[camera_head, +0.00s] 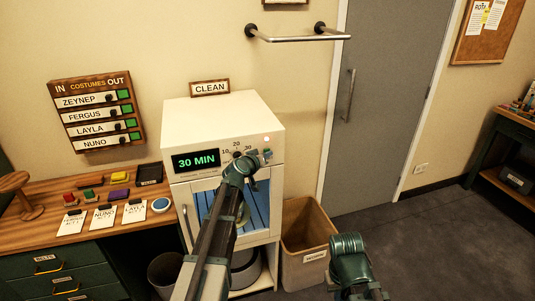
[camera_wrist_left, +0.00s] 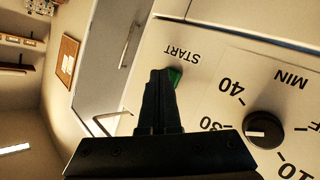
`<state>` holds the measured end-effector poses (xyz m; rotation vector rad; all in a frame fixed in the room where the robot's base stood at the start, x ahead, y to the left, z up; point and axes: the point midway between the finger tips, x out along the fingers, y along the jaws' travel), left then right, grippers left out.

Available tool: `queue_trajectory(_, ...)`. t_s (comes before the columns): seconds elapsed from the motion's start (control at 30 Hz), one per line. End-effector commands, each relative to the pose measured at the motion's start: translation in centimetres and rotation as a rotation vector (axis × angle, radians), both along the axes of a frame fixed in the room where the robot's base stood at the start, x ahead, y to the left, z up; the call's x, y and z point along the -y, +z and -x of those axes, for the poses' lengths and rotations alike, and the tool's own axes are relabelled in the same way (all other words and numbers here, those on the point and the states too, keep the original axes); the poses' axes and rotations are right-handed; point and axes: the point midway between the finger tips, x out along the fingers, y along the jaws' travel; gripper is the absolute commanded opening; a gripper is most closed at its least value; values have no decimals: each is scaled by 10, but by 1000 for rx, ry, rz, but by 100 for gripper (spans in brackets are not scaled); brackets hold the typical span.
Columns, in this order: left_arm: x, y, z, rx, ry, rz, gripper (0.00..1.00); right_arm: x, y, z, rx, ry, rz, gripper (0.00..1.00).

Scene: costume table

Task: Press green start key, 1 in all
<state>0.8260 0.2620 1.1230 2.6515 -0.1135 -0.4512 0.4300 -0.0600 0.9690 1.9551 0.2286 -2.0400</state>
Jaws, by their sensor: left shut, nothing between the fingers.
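The green start key (camera_wrist_left: 175,76) is on the white front panel of the cabinet machine, beside the word START in the left wrist view. My left gripper (camera_wrist_left: 160,72) is shut and empty, with its fingertips right at the key and covering part of it. I cannot tell whether they touch or press it. In the head view my left gripper (camera_head: 261,156) is at the right end of the panel and mostly hides the key. The display (camera_head: 196,161) reads 30 MIN. A black dial (camera_wrist_left: 264,129) is near the gripper.
A small lamp (camera_head: 267,139) glows at the panel's upper right. A CLEAN sign (camera_head: 210,87) stands on top of the machine. A brown bin (camera_head: 306,224) stands to its right, and a wooden desk (camera_head: 100,221) with cards is to its left.

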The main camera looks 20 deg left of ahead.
Motion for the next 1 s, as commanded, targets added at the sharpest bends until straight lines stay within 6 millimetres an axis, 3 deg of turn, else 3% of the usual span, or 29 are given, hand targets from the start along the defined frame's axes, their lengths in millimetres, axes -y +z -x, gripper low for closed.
queue_trajectory(1.0,14,0,21,0,0,0,0,0,0,0,0,0,0,0)
